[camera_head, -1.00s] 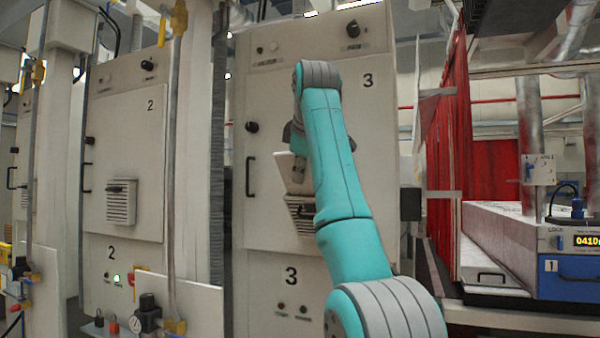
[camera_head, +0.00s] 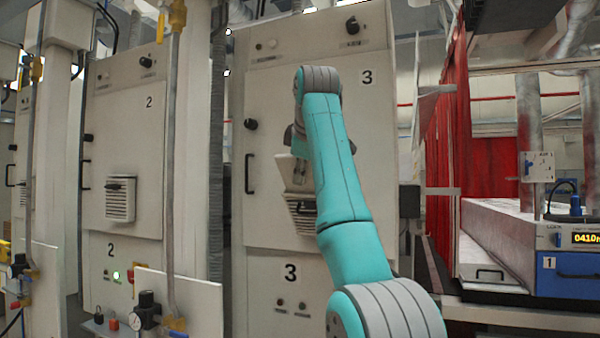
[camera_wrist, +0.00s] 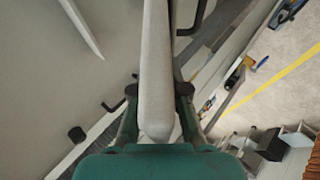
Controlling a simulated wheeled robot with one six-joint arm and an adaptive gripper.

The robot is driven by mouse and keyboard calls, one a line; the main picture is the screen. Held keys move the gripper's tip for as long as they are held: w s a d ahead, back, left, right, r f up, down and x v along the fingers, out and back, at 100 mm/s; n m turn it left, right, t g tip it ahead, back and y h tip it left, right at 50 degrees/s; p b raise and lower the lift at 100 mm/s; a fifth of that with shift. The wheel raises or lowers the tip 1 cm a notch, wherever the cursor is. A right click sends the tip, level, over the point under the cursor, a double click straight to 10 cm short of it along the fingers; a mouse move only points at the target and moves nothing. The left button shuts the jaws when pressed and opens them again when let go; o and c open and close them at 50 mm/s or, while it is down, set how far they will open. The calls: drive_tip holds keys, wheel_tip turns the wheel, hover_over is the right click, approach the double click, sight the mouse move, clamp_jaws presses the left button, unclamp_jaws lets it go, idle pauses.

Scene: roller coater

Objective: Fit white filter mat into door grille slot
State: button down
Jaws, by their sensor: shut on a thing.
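My gripper (camera_head: 299,174) is shut on the white filter mat (camera_head: 285,168) in front of door 3 (camera_head: 270,100). The mat is tilted and partly hidden behind my gripper and arm in the head view. The door grille (camera_head: 301,207) is just below the mat, its right part covered by my arm. In the wrist view the mat (camera_wrist: 156,60) is seen edge-on between the two fingers of my gripper (camera_wrist: 157,92). Whether the mat touches the grille cannot be told.
Door 3 has a black handle (camera_head: 250,174) and a round knob (camera_head: 251,124) on its left. Door 2 (camera_head: 125,150), with its own grille (camera_head: 120,200), stands to the left. A thin white edge (camera_wrist: 82,27) shows in the wrist view. A red curtain (camera_head: 485,135) hangs at right.

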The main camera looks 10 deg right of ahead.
sight(306, 201)
drive_tip(key=shift+w+d+f, duration=0.45)
drive_tip(key=shift+w+f, duration=0.15)
drive_tip(key=shift+f, duration=0.2)
drive_tip(key=shift+w+d+f, duration=0.4)
drive_tip(key=shift+w+f, duration=0.15)
drive_tip(key=shift+f, duration=0.3)
drive_tip(key=shift+w+d+f, duration=0.45)
drive_tip(key=shift+w+f, duration=0.15)
drive_tip(key=shift+f, duration=0.2)
idle(0.6)
drive_tip(key=c, duration=1.1)
unclamp_jaws()
drive_tip(key=v, duration=1.2)
